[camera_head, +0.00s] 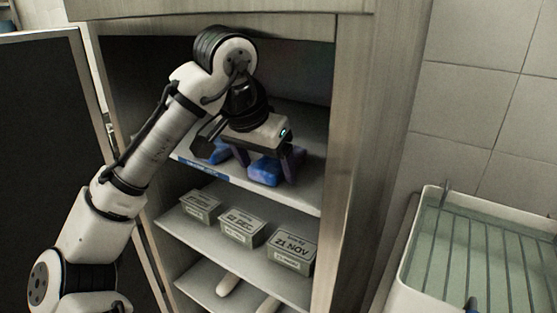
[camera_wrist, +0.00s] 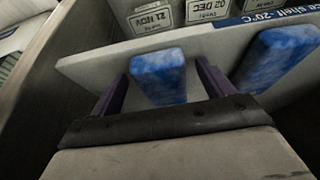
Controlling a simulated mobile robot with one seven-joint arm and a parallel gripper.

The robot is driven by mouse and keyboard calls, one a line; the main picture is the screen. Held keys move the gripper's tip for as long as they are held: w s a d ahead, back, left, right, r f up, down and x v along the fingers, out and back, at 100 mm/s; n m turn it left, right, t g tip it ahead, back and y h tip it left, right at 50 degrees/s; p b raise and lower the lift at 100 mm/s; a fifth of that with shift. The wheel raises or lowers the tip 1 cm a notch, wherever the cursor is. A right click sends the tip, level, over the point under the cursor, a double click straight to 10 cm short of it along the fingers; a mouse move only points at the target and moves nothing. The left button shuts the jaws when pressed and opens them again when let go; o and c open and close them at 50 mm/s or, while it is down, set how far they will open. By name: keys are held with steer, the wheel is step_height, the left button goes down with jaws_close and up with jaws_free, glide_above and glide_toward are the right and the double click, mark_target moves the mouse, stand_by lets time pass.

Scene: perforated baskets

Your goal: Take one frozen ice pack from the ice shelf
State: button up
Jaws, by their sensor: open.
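My gripper (camera_head: 267,172) reaches into the cabinet over the upper shelf, with its jaws open and pointing down. A blue ice pack (camera_head: 263,171) lies between the two dark purple fingers. In the wrist view, my gripper (camera_wrist: 162,70) has one finger on each side of this ice pack (camera_wrist: 160,80), with a small gap visible at both sides. A second blue ice pack (camera_head: 216,152) sits further left on the same shelf. It also shows at the right in the wrist view (camera_wrist: 277,58). The ice shelf (camera_head: 306,196) carries a blue label strip (camera_head: 205,171) on its front edge.
The shelf below holds dated boxes: one reads 21 NOV (camera_head: 291,250), another 02 DEC (camera_head: 242,227), and a third box (camera_head: 201,206) stands left. The cabinet's right side post (camera_head: 342,150) is close to my gripper. The dark door (camera_head: 60,150) stands open at left.

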steer(key=c, duration=1.2)
steer(key=shift+o, duration=0.2)
steer(key=shift+b, duration=0.3)
